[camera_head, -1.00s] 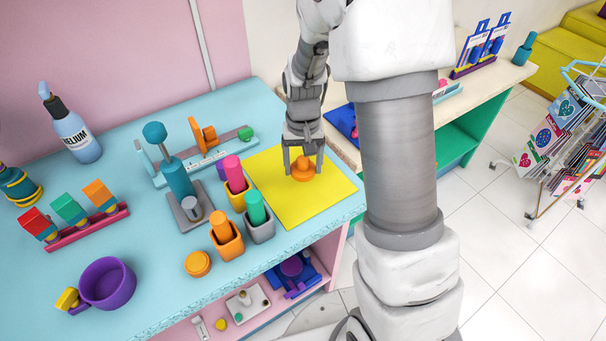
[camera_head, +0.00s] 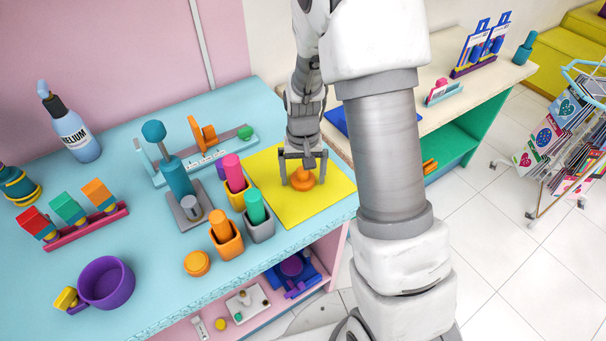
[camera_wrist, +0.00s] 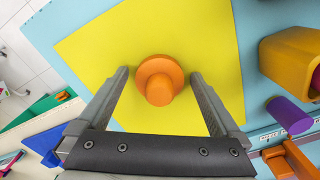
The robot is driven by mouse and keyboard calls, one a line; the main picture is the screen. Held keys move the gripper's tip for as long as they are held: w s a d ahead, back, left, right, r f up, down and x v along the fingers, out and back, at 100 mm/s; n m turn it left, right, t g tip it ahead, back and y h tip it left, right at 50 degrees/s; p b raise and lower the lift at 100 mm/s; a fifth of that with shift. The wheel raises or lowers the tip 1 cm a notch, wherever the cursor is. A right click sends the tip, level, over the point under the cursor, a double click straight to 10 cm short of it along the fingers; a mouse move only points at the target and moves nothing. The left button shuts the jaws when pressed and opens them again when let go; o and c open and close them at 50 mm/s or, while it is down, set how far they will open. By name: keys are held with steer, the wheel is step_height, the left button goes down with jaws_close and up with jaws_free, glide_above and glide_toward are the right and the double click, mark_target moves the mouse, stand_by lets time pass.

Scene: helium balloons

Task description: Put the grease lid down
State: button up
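An orange lid with a round knob (camera_head: 303,179) sits on the yellow mat (camera_head: 282,212), knob up. The lid also shows in the wrist view (camera_wrist: 157,78), flat against the yellow. My gripper (camera_head: 304,176) points down over the lid, with one finger on each side of it. In the wrist view my gripper (camera_wrist: 160,76) is open, with yellow showing between each finger and the lid. The fingers do not appear to touch it.
Orange (camera_head: 226,241), grey (camera_head: 261,226) and yellow cups with sticks stand left of the mat. A small orange round piece (camera_head: 197,263) and a purple mug (camera_head: 106,283) lie farther left. The mat around the lid is clear.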

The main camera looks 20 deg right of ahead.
step_height(320, 180, up, 12)
steer(key=p, duration=0.1)
steer(key=s+r+n+t, duration=0.2)
steer(key=s+r+t, duration=0.4)
steer(key=s+r, duration=1.15)
steer(key=m+g, duration=0.6)
steer(key=m, duration=0.8)
glide_above(303, 172)
step_height(303, 172, down, 12)
steer(key=f, duration=0.8)
steer(key=w+f, duration=0.1)
steer(key=f, duration=0.3)
steer(key=shift+d, duration=0.3)
steer(key=shift+s+a+f, duration=0.1)
steer(key=shift+a+f, duration=0.05)
steer(key=shift+f, duration=1.25)
steer(key=shift+s+a+f, duration=0.1)
steer(key=shift+a+f, duration=0.05)
steer(key=shift+f, duration=1.25)
